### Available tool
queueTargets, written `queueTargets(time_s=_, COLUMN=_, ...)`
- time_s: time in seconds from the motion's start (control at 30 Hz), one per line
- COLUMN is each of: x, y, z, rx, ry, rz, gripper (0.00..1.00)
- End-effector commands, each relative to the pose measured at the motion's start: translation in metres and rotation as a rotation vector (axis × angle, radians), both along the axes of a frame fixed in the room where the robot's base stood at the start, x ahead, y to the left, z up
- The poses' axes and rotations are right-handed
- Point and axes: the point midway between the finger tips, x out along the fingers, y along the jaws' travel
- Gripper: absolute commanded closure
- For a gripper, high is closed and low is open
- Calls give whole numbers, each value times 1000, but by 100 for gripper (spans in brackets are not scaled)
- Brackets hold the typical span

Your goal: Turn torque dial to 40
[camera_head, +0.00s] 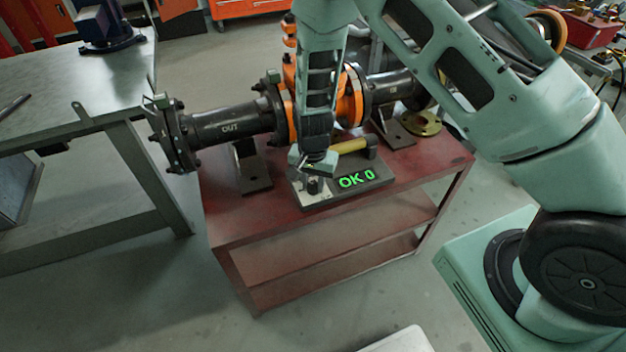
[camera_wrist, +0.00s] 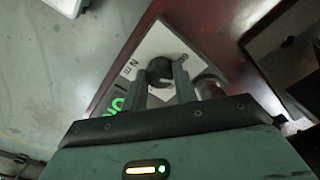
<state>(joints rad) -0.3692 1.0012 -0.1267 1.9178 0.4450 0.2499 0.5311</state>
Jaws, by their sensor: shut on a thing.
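The torque dial (camera_wrist: 159,68) is a small dark round knob on a pale plate of the control box (camera_head: 335,190) on the red table. In the wrist view my gripper (camera_wrist: 160,78) has its two fingers on either side of the dial, shut on it. In the head view my gripper (camera_head: 313,174) comes down from above at the left part of the box and partly hides the dial. The green display (camera_head: 356,180) reads "OK 0". The dial's pointer and scale are not readable; only a few plate marks show in the wrist view.
The gate valve (camera_head: 352,95) with orange flanges and a black pipe marked OUT (camera_head: 225,125) stands behind the box. A yellow-handled tool (camera_head: 350,146) lies near it. A grey workbench (camera_head: 75,85) is at left. The red table's (camera_head: 300,226) front edge is clear.

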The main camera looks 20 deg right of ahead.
Motion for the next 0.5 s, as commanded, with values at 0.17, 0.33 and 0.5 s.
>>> queueTargets(time_s=0.17, x=0, y=0, z=1, rx=0, ry=0, rz=-75, gripper=94)
queueTargets(time_s=0.33, x=0, y=0, z=1, rx=1, ry=-1, rz=-112, gripper=94)
queueTargets(time_s=0.5, x=0, y=0, z=0, rx=1, ry=-1, rz=-123, gripper=94)
